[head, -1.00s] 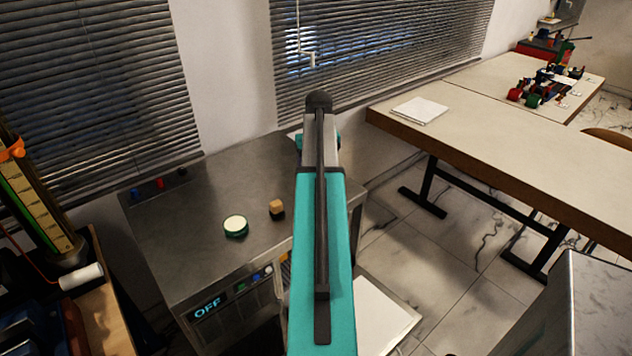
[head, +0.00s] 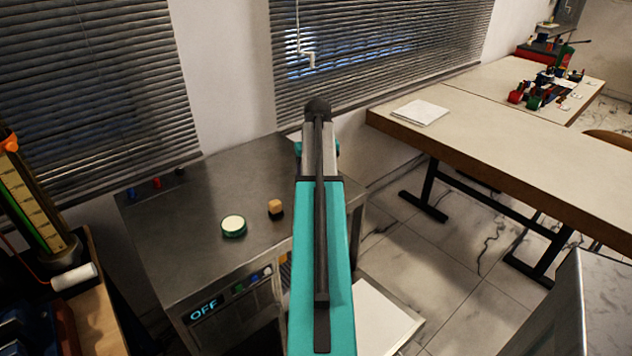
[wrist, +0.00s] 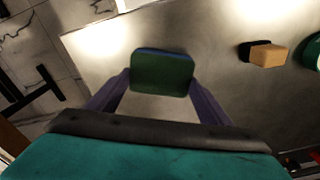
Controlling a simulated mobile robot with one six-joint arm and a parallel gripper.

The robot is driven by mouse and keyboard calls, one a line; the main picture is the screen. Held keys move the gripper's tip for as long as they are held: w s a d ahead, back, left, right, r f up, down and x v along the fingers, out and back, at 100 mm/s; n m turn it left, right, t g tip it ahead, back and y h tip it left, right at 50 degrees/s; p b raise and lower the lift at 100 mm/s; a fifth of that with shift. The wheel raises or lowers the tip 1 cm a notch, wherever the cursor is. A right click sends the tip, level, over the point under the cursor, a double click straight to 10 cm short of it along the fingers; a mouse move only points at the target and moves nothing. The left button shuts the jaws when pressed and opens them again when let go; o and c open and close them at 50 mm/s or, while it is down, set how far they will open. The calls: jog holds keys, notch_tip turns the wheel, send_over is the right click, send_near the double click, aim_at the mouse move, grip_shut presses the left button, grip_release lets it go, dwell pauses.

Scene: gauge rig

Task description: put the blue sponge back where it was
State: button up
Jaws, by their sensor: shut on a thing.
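The blue sponge (wrist: 162,72) is between my gripper's two fingers (wrist: 160,82) in the wrist view. It shows a dark green face with a thin blue edge along its top. My gripper is shut on it, over the grey metal worktop (wrist: 225,40). In the head view my arm hides the gripper and the sponge, above the right part of the metal worktop (head: 180,235). I cannot tell how high the sponge is above the surface.
A tan block with a dark base (head: 276,208) and a round green tin with a cream top (head: 233,226) stand left of my arm on the worktop. The block also shows in the wrist view (wrist: 267,55). A wooden-edged table (head: 480,150) stands at right.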

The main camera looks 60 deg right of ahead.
jog(key=o, duration=1)
jog(key=shift+f, duration=0.1)
jog(key=shift+s+a+r+p, duration=0.1)
jog(key=shift+s+r+p, duration=0.05)
jog(key=shift+r+p, duration=2.45)
jog(key=shift+s+r+p, duration=0.1)
jog(key=shift+r+p, duration=1.45)
jog(key=shift+r, duration=2)
